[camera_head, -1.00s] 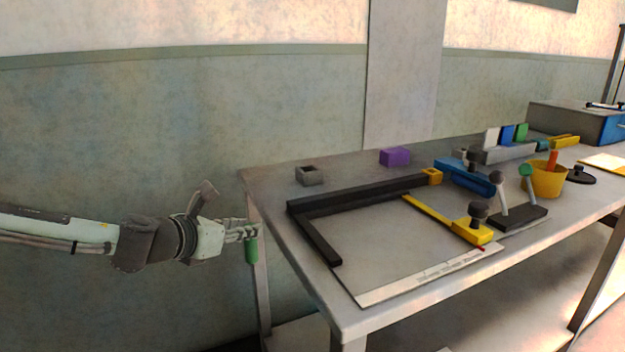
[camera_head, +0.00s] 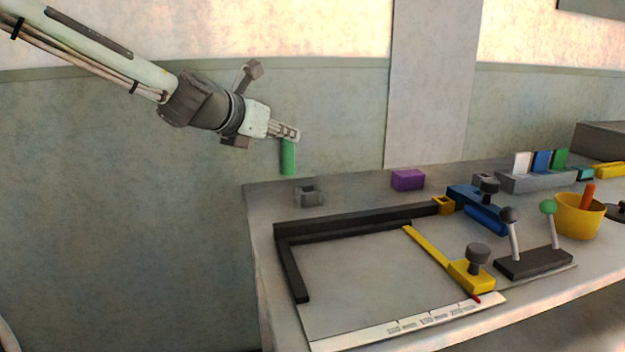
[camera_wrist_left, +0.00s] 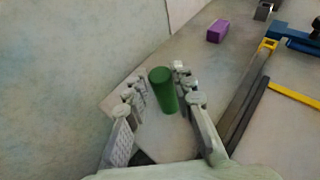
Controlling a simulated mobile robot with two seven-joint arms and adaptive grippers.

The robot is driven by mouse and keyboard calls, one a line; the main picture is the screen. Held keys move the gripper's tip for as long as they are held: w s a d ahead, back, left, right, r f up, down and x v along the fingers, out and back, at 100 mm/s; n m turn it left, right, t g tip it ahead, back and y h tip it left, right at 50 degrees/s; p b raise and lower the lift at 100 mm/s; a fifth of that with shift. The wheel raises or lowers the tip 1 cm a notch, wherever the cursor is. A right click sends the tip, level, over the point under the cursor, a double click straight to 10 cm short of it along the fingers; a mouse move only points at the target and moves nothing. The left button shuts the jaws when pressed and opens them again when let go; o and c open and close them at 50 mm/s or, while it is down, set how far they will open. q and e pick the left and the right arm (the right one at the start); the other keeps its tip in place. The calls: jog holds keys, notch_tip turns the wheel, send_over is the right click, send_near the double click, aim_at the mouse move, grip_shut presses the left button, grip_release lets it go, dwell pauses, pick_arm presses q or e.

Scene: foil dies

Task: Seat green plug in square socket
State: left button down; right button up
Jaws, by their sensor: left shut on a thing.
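The green plug (camera_head: 288,157) is a plain cylinder held roughly upright. My left gripper (camera_head: 291,135) is shut on its upper end, and the plug hangs below the fingers in the air. In the left wrist view the plug (camera_wrist_left: 163,90) stands between the two fingers. The square socket (camera_head: 308,197) is a small grey block with an opening in its top. It sits on the table near the back left corner, below and slightly right of the plug, apart from it. I cannot make out the socket in the left wrist view. My right gripper is out of view.
A purple block (camera_head: 407,180) lies right of the socket. A black L-shaped frame (camera_head: 350,222) is in front. An orange square piece (camera_head: 443,205), a blue clamp (camera_head: 484,215), a yellow arm (camera_head: 428,246) and a yellow cup (camera_head: 578,215) stand further right. A wall is behind.

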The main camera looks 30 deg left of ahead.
pick_arm(q)
jog(key=shift+w+a+f, duration=0.1)
jog(key=shift+w+f, duration=1.3)
jog(key=shift+f, duration=0.3)
jog(key=shift+w+a+f, duration=0.1)
jog(key=shift+w+f, duration=1.35)
jog(key=shift+f, duration=0.2)
jog(key=shift+w+f, duration=1.4)
jog(key=shift+f, duration=0.3)
jog(key=c, duration=1.6)
grip_release()
jog(key=shift+f, duration=0.1)
jog(key=shift+o, duration=1.3)
jog(key=shift+w+a+f, duration=0.15)
jog(key=shift+w, duration=0.1)
jog(key=shift+o, duration=0.3)
jog(key=shift+r, duration=0.4)
